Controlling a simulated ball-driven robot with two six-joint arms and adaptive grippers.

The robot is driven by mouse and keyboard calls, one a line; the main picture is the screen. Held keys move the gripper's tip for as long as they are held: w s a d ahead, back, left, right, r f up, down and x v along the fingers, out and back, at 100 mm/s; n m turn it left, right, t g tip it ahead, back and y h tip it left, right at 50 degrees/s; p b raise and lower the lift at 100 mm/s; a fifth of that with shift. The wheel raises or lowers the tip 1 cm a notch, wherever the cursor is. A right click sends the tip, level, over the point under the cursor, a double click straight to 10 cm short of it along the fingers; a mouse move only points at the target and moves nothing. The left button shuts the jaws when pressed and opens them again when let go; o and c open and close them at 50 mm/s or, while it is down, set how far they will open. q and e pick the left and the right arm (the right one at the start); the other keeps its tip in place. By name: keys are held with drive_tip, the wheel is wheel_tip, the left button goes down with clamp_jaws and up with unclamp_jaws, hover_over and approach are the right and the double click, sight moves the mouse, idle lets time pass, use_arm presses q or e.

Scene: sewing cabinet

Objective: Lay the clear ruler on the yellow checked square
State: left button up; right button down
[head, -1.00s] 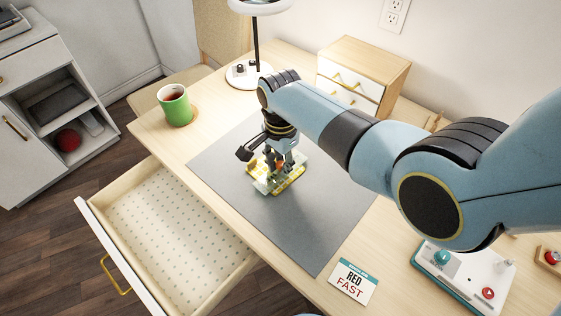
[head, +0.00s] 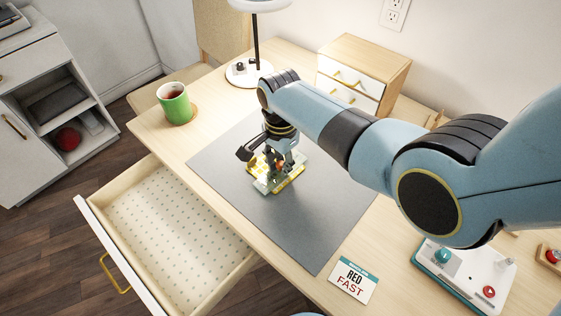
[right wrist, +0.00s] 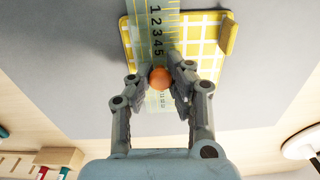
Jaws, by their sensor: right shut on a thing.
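The clear ruler (right wrist: 157,28), greenish with black numbers and an orange knob (right wrist: 160,78), shows in the right wrist view. My right gripper (right wrist: 161,73) is shut on this knob. The ruler lies over the left part of the yellow checked square (right wrist: 205,34) and extends past its near edge. I cannot tell whether it touches the square or hangs just above it. In the head view my right gripper (head: 280,165) points down over the square (head: 294,179) and hides part of it and the ruler (head: 262,187). My left gripper is out of view.
The square lies on a grey mat (head: 320,215). A green mug (head: 175,106), a lamp (head: 243,74) and a small drawer cabinet (head: 384,66) stand behind. An open drawer (head: 165,240) is at front left. A card (head: 353,282) and a white device (head: 460,275) are at right.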

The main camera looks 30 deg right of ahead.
drive_tip(key=c, duration=1.2)
unclamp_jaws()
wheel_tip(320, 180, up, 12)
drive_tip(key=shift+f, duration=0.15)
